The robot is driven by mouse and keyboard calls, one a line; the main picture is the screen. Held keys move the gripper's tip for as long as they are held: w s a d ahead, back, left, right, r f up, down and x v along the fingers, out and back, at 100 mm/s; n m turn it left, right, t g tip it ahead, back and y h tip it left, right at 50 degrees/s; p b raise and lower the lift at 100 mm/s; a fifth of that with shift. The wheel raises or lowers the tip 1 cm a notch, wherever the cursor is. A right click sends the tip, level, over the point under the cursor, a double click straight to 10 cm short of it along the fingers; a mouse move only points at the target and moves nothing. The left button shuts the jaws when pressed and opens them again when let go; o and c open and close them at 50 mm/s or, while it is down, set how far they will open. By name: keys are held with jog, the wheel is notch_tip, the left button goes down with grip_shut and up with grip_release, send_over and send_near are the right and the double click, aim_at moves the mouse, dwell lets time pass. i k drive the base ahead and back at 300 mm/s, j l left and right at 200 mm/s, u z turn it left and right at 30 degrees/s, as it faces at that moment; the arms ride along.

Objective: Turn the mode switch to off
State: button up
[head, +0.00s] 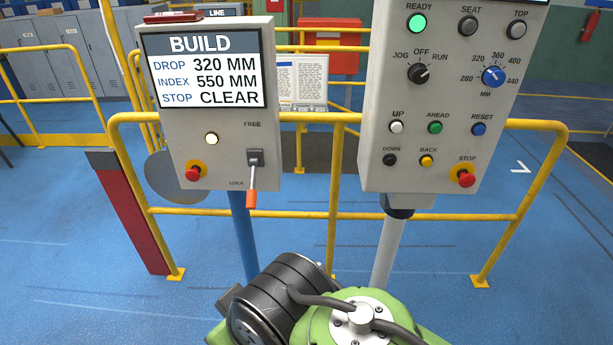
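The mode switch (418,74) is a black rotary knob on the grey control box (375,110) at the right. The labels JOG, OFF and RUN stand around it, with OFF at the top. Its pointer appears to lean to the upper right, toward RUN; it is small in this view. The green READY lamp (417,23) above it is lit. My gripper is not in view; only black and green links of my arm show at the bottom, below the boxes.
The same box carries a blue MM dial (493,76), several push buttons and a red STOP button (466,180). A left box (225,150) has a BUILD screen and an orange-handled lever (251,198), down near LOCK. Yellow railings (300,214) run behind both posts.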

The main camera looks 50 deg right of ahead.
aim_at(419, 74)
jog(key=z, duration=2.5)
